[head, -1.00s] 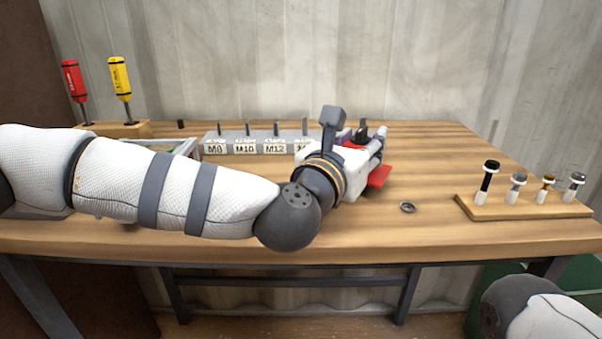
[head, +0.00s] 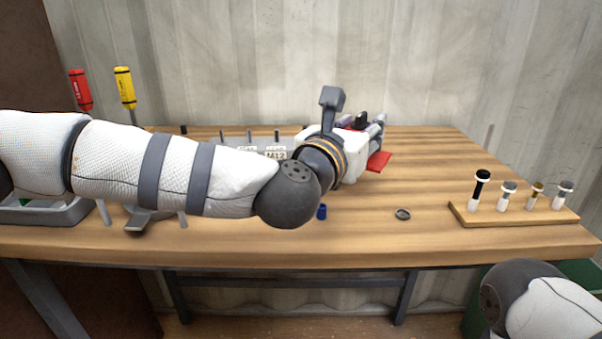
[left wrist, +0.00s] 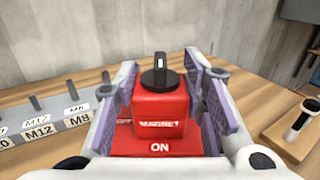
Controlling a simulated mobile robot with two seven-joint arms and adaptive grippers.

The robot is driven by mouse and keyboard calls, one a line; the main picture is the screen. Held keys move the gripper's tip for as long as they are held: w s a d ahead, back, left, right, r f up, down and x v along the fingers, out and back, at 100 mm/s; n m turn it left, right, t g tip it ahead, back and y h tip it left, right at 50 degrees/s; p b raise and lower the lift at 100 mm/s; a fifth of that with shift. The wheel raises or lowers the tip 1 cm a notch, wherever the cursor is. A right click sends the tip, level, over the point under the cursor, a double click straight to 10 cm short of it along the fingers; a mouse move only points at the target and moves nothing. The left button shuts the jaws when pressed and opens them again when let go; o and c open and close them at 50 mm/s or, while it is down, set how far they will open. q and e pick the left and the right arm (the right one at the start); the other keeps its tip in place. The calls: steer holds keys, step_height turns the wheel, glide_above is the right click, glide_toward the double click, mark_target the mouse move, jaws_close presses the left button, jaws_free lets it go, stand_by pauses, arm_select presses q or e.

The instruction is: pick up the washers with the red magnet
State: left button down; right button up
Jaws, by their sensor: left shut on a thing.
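The red magnet (left wrist: 160,113) is a block with a black knob on top and a red base marked "ON" at the front. In the left wrist view it sits between the two fingers of my left gripper (left wrist: 166,98), which is shut on it. In the head view my left gripper (head: 372,140) is over the table's back half, with a red edge of the magnet (head: 379,161) showing below it. One grey washer (head: 402,214) lies flat on the table, nearer the front and slightly right of the magnet. My right gripper is out of view.
A labelled rack (head: 276,153) with upright pegs stands at the back, partly hidden by my arm. A wooden holder (head: 520,216) with several bolts is at right. A small blue piece (head: 322,212) lies below my wrist. Two screwdrivers stand at left. The table around the washer is clear.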

arm_select(q)
step_height(320, 180, up, 8)
steer(key=p, duration=0.3)
steer(key=shift+r, duration=0.25)
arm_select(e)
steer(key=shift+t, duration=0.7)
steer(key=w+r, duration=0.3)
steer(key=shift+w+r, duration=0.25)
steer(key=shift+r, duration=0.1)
arm_select(q)
steer(key=shift+f, duration=0.1)
steer(key=s+d+p, duration=0.2)
steer(key=s+d, duration=0.5)
steer(key=s, duration=0.1)
steer(key=shift+s+d, duration=0.15)
steer(key=shift+s, duration=0.25)
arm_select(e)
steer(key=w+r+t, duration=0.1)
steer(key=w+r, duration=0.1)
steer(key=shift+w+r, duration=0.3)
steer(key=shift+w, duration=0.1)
arm_select(q)
steer(key=shift+f, duration=0.1)
